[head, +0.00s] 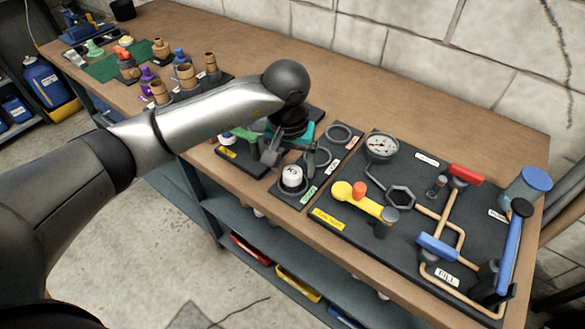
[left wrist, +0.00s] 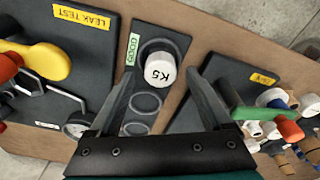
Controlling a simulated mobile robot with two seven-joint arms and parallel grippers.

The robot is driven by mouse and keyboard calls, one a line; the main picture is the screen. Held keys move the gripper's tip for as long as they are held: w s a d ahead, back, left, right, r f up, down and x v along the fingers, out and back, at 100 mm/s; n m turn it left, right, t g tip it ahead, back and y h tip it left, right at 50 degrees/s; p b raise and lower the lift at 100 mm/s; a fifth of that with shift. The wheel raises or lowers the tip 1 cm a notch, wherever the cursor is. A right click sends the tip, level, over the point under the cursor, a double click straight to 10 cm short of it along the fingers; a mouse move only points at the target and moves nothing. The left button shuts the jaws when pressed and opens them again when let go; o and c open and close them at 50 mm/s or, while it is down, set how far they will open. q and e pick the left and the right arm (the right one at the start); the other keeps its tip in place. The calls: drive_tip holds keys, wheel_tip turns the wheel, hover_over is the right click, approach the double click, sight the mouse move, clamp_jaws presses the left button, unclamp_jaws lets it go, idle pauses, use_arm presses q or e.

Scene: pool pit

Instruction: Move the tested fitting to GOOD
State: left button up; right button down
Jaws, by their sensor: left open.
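The fitting is a white-capped piece marked K5 (head: 292,175), standing at the near end of a dark sorting tray (head: 287,200). It sits beside the green GOOD label (head: 309,195), and the left wrist view shows the cap (left wrist: 160,70) near that label (left wrist: 132,50). My left gripper (head: 289,160) is open just over the fitting. In the left wrist view its fingers (left wrist: 162,82) lie on either side of the cap, with gaps visible. Whether the fitting's base is fully seated is hidden. My right gripper is in neither view.
Two empty rings (left wrist: 147,100) continue along the tray. The leak-test board (head: 420,245) stands to the right with a gauge (head: 382,147), yellow lever (head: 357,201) and pipes. Several bottles and fittings stand behind my left arm. The bench's back strip is clear.

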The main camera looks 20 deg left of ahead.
sight(290, 177)
use_arm(q)
wheel_tip(290, 177, up, 10)
drive_tip(key=s, duration=0.1)
drive_tip(key=shift+f, duration=0.2)
drive_tip(key=shift+s, duration=0.1)
